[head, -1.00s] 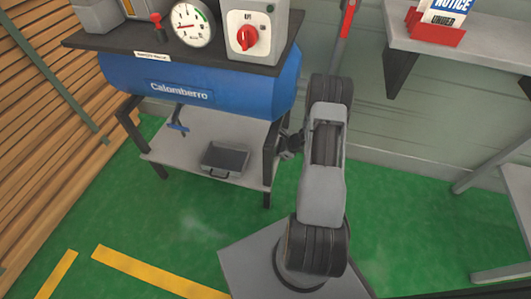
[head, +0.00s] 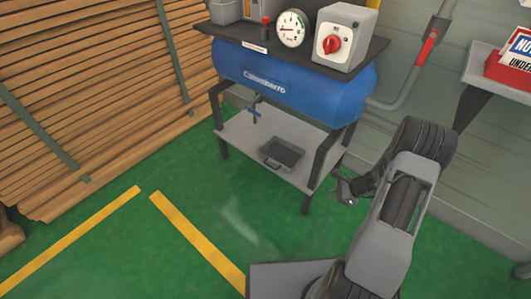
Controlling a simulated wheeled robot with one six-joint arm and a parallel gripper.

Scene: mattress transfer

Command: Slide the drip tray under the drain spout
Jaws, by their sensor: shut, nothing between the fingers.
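The drip tray (head: 283,154) is a small dark grey tray with a handle on its near side. It lies on the light grey lower shelf (head: 240,138) of the compressor stand, near the front edge. The drain spout (head: 254,112) is a small blue fitting hanging under the blue tank, to the left of and behind the tray. My gripper (head: 347,190) is shut and empty. It is outside the stand, to the right of the tray and close to the stand's front right leg in the picture. It touches nothing that I can make out.
The blue tank (head: 280,80) sits above the shelf, with a dark top holding a gauge (head: 291,28) and a switch box (head: 343,38). Dark legs (head: 322,160) frame the shelf. Stacked planks (head: 90,80) stand at the left. Green floor in front is clear.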

